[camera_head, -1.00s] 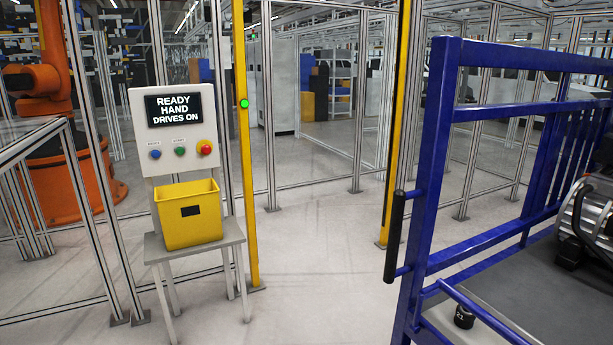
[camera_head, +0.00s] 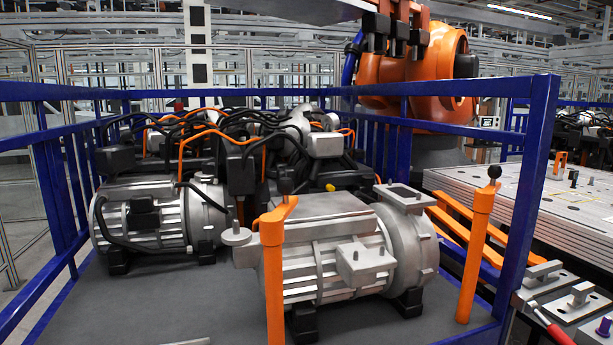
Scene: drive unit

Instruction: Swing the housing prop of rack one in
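The blue rack (camera_head: 534,170) fills the view and holds silver drive units with black cables on a grey floor. An orange post (camera_head: 273,285) stands in front of the nearer drive housing (camera_head: 335,262); a short orange arm with a dark knob tops it, level with the housing's upper side. A second orange post (camera_head: 477,250) with a black ball knob stands at the housing's right, apart from it. Orange bars (camera_head: 462,222) slope behind that post. I cannot tell from the view which orange part is the housing prop. Neither gripper is in view.
A second drive housing (camera_head: 158,220) sits at left in the rack. An orange robot arm (camera_head: 415,65) stands behind the rack. A metal fixture table (camera_head: 560,215) with small blocks and a red-handled tool (camera_head: 548,325) lies at right. The rack floor (camera_head: 130,310) is clear at front left.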

